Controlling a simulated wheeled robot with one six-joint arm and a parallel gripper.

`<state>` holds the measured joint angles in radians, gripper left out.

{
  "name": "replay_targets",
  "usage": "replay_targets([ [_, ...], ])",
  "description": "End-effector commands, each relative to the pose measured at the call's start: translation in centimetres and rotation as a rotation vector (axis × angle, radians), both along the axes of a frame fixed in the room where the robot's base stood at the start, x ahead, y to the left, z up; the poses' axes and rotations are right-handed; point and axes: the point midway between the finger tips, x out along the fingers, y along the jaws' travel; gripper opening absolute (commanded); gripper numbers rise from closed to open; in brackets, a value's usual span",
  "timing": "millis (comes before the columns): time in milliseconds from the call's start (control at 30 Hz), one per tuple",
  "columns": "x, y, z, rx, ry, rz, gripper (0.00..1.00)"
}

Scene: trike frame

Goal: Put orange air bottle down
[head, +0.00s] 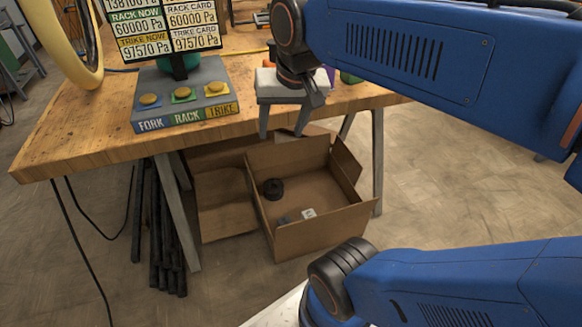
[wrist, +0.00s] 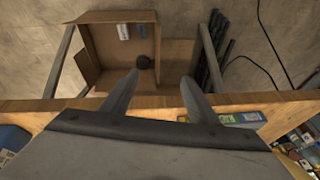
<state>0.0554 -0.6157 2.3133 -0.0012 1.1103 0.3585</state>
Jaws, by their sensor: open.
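My gripper (head: 284,120) hangs at the front edge of the wooden workbench (head: 75,135), with its fingers pointing down. In the wrist view, my gripper (wrist: 160,80) has its two fingers wide apart with nothing between them. I cannot make out an orange air bottle in either view. Below the gripper, an open cardboard box (head: 320,237) stands on the floor. It holds a black round object (head: 273,189) and a small white item (head: 309,213). The box also shows in the wrist view (wrist: 92,50).
A console (head: 185,92) with FORK, RACK and TRIKE buttons and pressure readouts (head: 165,22) stands left of my gripper. Another cardboard piece (head: 222,205) lies beside the box. Dark tubes (head: 165,225) lean under the bench. Floor right of the box is clear.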

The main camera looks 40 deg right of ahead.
Motion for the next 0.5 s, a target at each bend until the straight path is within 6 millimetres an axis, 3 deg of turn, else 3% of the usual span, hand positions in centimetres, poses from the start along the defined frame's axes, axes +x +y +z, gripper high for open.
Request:
replay_targets([
  [33,-1.4,0.4,-1.5,-0.022,-0.014,0.073,0.54],
  [200,-4.4,1.3,-5.6,-0.094,-0.054,0.285,0.54],
  [300,-5.3,1.5,-7.0,-0.120,-0.068,0.355,0.54],
  [500,-5.8,1.6,-7.8,-0.135,-0.077,0.396,0.54],
])
